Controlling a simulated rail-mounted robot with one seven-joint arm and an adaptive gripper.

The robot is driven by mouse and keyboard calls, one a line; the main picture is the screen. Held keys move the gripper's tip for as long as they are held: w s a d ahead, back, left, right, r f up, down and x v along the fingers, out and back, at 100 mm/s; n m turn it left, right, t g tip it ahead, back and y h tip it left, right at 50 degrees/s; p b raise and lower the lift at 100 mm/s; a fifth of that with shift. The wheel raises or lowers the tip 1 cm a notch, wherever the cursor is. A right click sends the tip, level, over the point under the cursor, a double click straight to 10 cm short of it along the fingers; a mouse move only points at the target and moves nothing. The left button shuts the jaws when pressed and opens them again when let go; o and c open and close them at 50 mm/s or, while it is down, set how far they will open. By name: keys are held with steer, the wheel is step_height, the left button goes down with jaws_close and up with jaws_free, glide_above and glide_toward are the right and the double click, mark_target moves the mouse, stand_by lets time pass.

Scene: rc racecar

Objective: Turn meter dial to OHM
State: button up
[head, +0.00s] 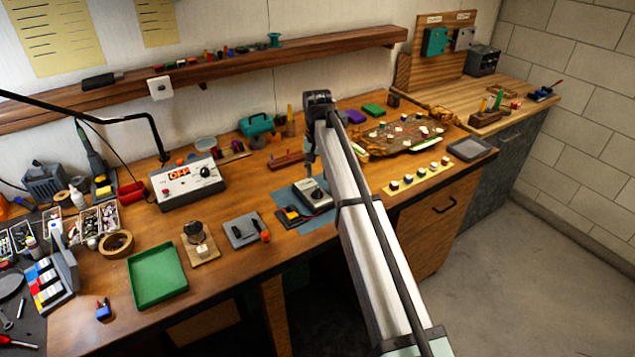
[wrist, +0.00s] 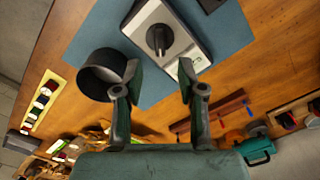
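The meter (head: 314,196) is a small pale box with a black dial, lying on a blue mat (head: 284,207) on the wooden bench. In the wrist view the meter (wrist: 176,33) is at the top centre, and its round black dial (wrist: 159,39) has a raised pointer ridge. The dial markings are too small to read. My gripper (wrist: 158,72) is open with nothing between its fingers; they appear just short of the dial, at the meter's near edge. In the head view my gripper is above the meter, partly hidden by my arm.
A dark round hollow thing (wrist: 102,75) sits beside the left finger. A black and yellow item (head: 291,214) lies on the mat left of the meter. A control box (head: 188,182) showing red OFF stands further left, and a yellow strip of small items (head: 417,177) lies right.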

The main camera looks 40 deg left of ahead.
mark_target(318, 190)
step_height(318, 190, up, 6)
steer(key=shift+f, duration=0.15)
steer(key=shift+d+f, duration=0.1)
stand_by(0.4)
